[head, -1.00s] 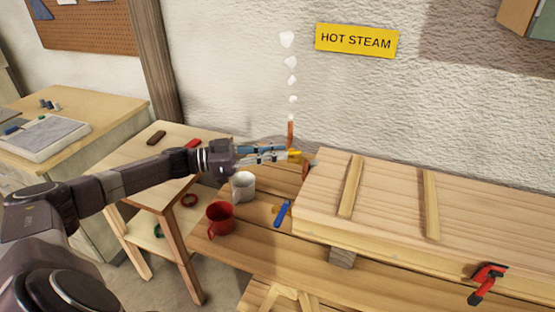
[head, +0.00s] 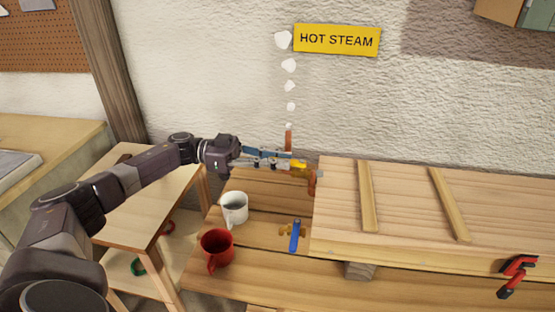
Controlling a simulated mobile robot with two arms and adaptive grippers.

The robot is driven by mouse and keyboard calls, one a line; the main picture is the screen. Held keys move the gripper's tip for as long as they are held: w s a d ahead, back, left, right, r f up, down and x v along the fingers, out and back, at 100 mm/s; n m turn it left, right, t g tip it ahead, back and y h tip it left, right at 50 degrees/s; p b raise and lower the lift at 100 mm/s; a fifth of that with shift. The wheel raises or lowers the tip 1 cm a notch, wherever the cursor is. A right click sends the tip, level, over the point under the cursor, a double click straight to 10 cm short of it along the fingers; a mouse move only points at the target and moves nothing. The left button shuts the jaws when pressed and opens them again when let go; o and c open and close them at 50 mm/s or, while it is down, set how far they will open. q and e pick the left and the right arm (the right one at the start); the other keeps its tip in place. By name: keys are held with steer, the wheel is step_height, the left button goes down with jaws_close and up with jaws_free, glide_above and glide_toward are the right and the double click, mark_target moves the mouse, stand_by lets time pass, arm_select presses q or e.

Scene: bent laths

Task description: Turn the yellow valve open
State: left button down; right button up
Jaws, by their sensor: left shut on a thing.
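The yellow valve (head: 299,166) sits at the left end of the wooden steam box, by a copper pipe (head: 289,139). My left gripper (head: 290,164) reaches in from the left and is shut on the yellow valve. Its fingers cover part of the valve, so the exact angle of the handle is hard to tell. White steam puffs (head: 290,65) rise above the pipe. My right gripper does not show.
The long wooden box (head: 400,205) fills the right of the bench (head: 265,265). A white mug (head: 235,208), a red mug (head: 216,249) and a blue-handled tool (head: 295,236) stand or lie below my left arm. A yellow "HOT STEAM" sign (head: 337,40) hangs on the wall. A red clamp (head: 516,275) is at right.

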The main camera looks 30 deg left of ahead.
arm_select(q)
steer(key=shift+r, duration=0.15)
steer(key=c, duration=1.9)
jaws_free()
steer(key=shift+c, duration=0.2)
steer(key=v, duration=1.2)
